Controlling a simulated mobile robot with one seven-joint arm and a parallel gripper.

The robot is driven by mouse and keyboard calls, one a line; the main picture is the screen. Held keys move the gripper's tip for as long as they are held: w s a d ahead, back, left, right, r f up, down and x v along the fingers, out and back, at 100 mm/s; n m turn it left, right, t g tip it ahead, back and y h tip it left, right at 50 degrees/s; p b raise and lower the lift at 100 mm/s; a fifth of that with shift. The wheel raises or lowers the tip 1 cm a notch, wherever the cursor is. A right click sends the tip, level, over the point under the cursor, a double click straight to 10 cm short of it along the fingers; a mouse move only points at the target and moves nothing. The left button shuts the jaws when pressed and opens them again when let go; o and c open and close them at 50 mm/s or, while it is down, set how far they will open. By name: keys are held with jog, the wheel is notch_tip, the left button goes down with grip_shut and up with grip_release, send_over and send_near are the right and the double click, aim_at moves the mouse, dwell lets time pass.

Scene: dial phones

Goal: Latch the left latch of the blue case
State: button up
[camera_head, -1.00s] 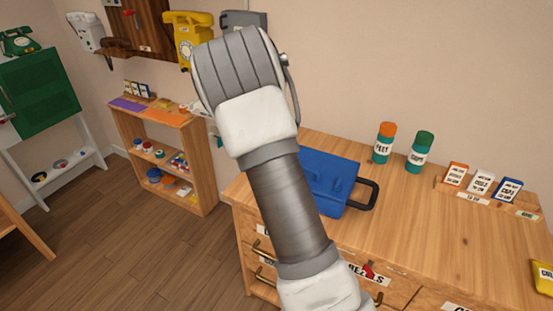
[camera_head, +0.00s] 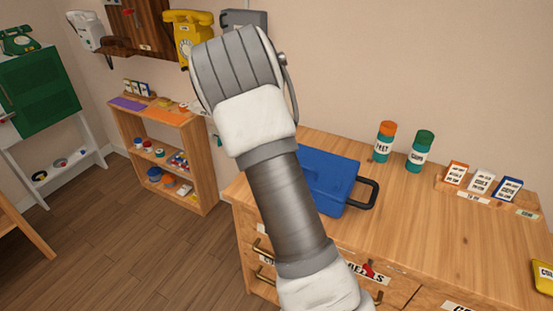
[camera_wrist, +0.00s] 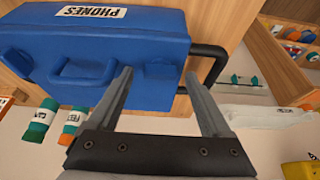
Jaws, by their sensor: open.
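The blue case (camera_head: 334,178) sits on the wooden counter, partly hidden behind my arm in the head view. In the wrist view the case (camera_wrist: 110,30) fills the upper left, with a "PHONES" label, a blue carry handle (camera_wrist: 80,75) and a blue latch piece on each side of it. One latch (camera_wrist: 160,72) lies between my fingertips in the picture; the other latch (camera_wrist: 18,62) is near the left edge. My gripper (camera_wrist: 160,77) is open, with its two grey fingers apart. I cannot tell whether they touch the case. My arm hides the gripper in the head view.
A black loop (camera_head: 363,194) projects from the right of the case. Orange-capped (camera_head: 385,142) and green-capped (camera_head: 421,152) bottles stand behind it, with small boxes (camera_head: 481,181) farther right. The counter's middle right is clear. A low shelf (camera_head: 165,155) stands to the left.

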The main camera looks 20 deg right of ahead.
jog(key=p+v, duration=0.1)
jog(key=v, duration=1.6)
jog(key=shift+r+p, duration=0.15)
jog(key=shift+p, duration=0.15)
jog(key=s+a+r+n+t+y, duration=0.1)
jog(key=s+a+r+n, duration=0.1)
jog(key=s, duration=0.7)
jog(key=s+a+r+n+t+y+p, duration=0.1)
jog(key=s+a+r+n, duration=0.2)
jog(key=s, duration=0.7)
jog(key=s+a+r+n+y, duration=0.1)
jog(key=s+a+n, duration=0.4)
jog(key=s, duration=0.5)
jog(key=shift+a+r+t+y+p, duration=0.2)
jog(key=shift+r+t+y+p, duration=0.15)
jog(key=shift+r, duration=0.45)
